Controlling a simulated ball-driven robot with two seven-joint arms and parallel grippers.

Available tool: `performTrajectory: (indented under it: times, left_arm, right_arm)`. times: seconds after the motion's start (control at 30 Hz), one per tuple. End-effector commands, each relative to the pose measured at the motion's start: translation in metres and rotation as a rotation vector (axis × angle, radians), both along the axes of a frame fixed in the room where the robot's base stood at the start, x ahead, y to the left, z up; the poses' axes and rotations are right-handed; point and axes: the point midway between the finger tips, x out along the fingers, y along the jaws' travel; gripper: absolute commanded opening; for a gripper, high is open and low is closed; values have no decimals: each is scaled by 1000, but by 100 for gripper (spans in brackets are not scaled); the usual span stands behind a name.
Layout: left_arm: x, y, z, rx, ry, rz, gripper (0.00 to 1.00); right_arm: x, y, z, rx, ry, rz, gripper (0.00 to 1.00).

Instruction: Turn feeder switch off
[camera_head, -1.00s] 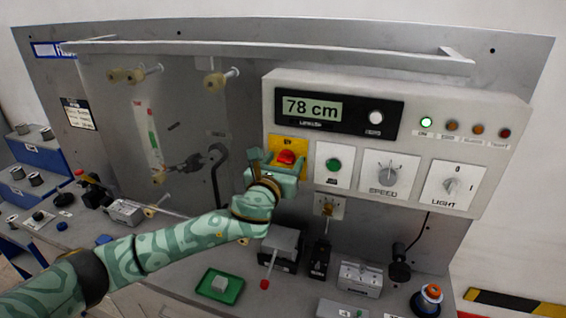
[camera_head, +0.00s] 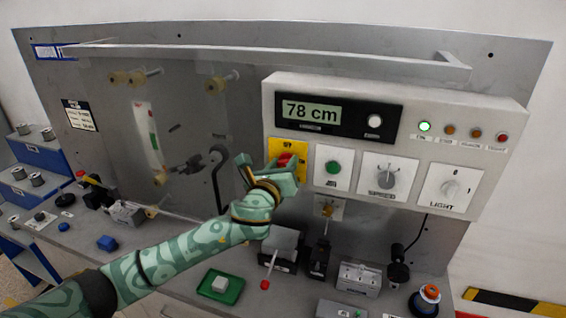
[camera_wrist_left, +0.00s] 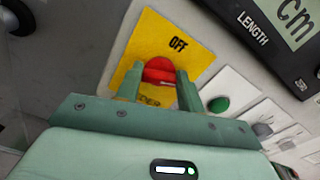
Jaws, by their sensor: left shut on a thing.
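The feeder switch is a red rotary knob (camera_head: 285,159) on a yellow plate (camera_head: 274,149), at the left end of the grey control box. My left gripper (camera_head: 279,174) is at the knob, with its fingers on either side of it, and hides part of it. In the left wrist view, the red knob (camera_wrist_left: 158,70) sits between the two green fingers of my left gripper (camera_wrist_left: 158,84), which is shut on it. The yellow plate (camera_wrist_left: 145,30) shows "OFF" above the knob; the lower label is partly covered. My right gripper is not in view.
A green button (camera_head: 333,167), a speed dial (camera_head: 386,178) and a light dial (camera_head: 448,190) lie to the right. The display (camera_head: 312,110) reads 78 cm and a green lamp (camera_head: 425,126) is lit. A green tray (camera_head: 207,288) stands on the bench below.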

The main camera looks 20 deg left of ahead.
Motion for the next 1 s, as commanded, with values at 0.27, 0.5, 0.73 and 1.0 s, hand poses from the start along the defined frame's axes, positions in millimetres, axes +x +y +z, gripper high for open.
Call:
performTrajectory:
  times: [0.27, 0.5, 0.73, 1.0]
  left_arm:
    - [0, 1, 1, -264, 9, 1, 15]
    - [0, 2, 0, -492, 17, 1, 15]
    - [0, 2, -1, -711, 24, 2, 15]
    - [0, 4, -3, -952, 33, 4, 15]
  right_arm:
    - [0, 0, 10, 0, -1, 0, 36]
    - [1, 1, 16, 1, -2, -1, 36]
    - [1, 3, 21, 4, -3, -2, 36]
    - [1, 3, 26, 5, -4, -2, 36]
